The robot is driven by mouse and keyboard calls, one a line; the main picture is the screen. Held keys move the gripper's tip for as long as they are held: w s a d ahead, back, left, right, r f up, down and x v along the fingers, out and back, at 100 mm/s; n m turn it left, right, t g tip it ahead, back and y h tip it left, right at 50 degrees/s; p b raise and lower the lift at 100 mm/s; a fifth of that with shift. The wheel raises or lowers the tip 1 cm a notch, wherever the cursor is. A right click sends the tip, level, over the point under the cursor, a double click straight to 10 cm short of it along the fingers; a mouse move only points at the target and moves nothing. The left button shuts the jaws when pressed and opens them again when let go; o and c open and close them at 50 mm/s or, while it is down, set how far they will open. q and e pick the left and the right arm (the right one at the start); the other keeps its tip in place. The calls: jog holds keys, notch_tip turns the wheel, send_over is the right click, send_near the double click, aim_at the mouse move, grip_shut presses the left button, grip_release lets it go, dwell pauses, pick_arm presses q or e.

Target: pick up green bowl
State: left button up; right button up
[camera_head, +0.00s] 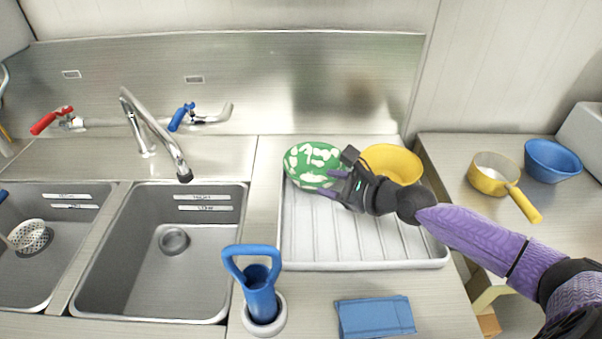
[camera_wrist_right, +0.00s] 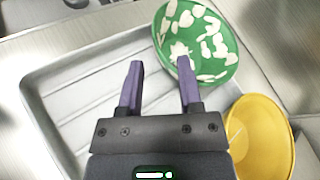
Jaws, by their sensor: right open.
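The green bowl (camera_head: 313,163) with white leaf-like patches sits at the back left corner of the white drying tray (camera_head: 330,254). It also shows in the right wrist view (camera_wrist_right: 207,45), at the top right. My right gripper (camera_head: 327,181) reaches in from the right, over the tray, with its fingers at the bowl's near right side. In the right wrist view its purple fingers (camera_wrist_right: 160,72) are apart with nothing held between them. One fingertip overlaps the bowl's rim in the picture; I cannot tell whether it touches. My left gripper is not in view.
A yellow bowl (camera_head: 392,163) is in the tray right beside my gripper. A blue-handled tool in a holder (camera_head: 262,296) and a folded blue cloth (camera_head: 375,316) lie in front. Sinks and a faucet (camera_head: 150,130) are left. A yellow pan (camera_head: 492,175) and blue bowl (camera_head: 552,160) stand right.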

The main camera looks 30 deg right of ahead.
aim_at(303, 180)
jog(key=b+x, duration=0.1)
jog(key=x, duration=0.1)
jog(key=b+x, duration=0.1)
jog(key=x, duration=0.2)
jog(key=b+x, duration=0.2)
jog(key=x, duration=0.1)
jog(key=shift+a+f, duration=0.1)
jog(key=shift+f, duration=0.35)
jog(key=shift+r, duration=0.1)
grip_shut()
